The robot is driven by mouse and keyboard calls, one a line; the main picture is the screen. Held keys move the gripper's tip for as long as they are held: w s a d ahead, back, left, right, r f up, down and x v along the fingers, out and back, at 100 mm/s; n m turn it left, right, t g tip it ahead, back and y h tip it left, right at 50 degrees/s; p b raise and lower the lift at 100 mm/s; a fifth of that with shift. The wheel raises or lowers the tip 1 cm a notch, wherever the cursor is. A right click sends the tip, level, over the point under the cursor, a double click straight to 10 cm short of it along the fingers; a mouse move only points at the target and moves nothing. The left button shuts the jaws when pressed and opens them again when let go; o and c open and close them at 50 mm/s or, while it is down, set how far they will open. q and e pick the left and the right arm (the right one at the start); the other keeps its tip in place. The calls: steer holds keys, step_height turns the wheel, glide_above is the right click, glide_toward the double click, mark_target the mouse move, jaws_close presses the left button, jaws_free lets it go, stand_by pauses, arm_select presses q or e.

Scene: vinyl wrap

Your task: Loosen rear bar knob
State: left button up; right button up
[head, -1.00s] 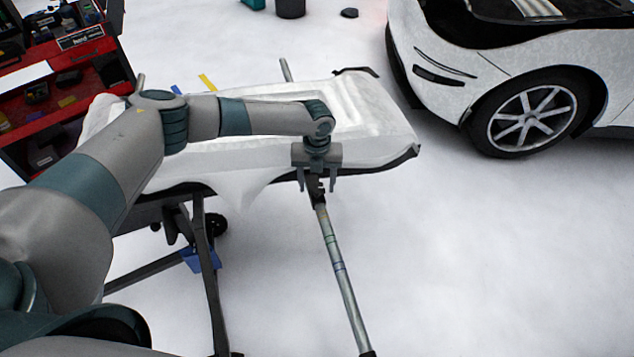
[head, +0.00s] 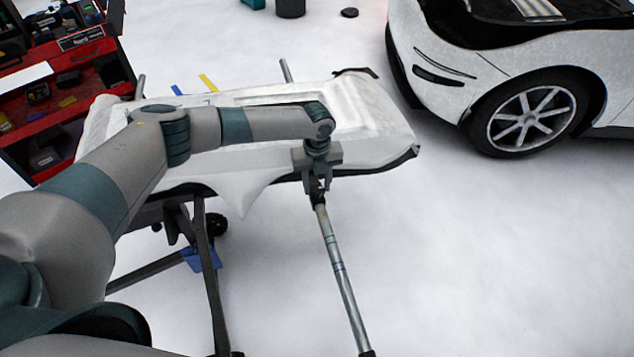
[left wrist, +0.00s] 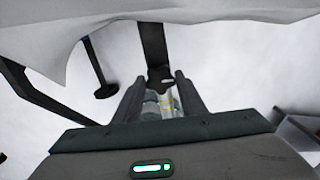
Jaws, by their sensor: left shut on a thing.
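My left gripper (head: 319,187) is at the near edge of the white wrapped panel, pointing down. Its fingers are shut on the dark knob (head: 318,197) at the upper end of the visible bar. The bar (head: 337,268) is a metal tube with coloured bands, running from the knob down to the front. In the left wrist view, the two fingers (left wrist: 160,82) stand either side of the dark fitting, with part of the banded tube between them. The gripper mostly hides the knob. My right gripper is not in view.
The white panel (head: 375,125) rests on a dark stand with legs (head: 212,270). A red tool cart (head: 110,55) stands at the back left. A white car (head: 440,50) stands at the right. The white floor right of the bar is clear.

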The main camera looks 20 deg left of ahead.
arm_select(q)
steer(key=shift+r+n, duration=0.1)
steer(key=shift+n, duration=0.3)
steer(key=shift+n+p, duration=0.35)
steer(key=shift+n, duration=0.15)
steer(key=n+p, duration=0.1)
steer(key=n, duration=0.1)
steer(key=shift+n, duration=0.3)
steer(key=shift+n+p, duration=0.5)
steer(key=shift+n, duration=0.5)
steer(key=n+p, duration=0.2)
steer(key=n, duration=0.3)
steer(key=shift+r+p, duration=0.1)
steer(key=shift+p, duration=0.3)
steer(key=n+p, duration=0.3)
steer(key=n, duration=0.2)
steer(key=shift+n, duration=0.4)
steer(key=n+p, duration=0.2)
steer(key=n, duration=0.1)
steer(key=shift+d+n, duration=0.1)
steer(key=shift+n, duration=0.2)
steer(key=n+p, duration=0.2)
steer(key=n, duration=0.2)
steer(key=shift+n, duration=0.3)
steer(key=n+p, duration=0.1)
steer(key=n, duration=0.2)
steer(key=shift+n+p, duration=0.3)
steer(key=n+p, duration=0.1)
steer(key=n, duration=0.3)
steer(key=shift+w, duration=0.1)
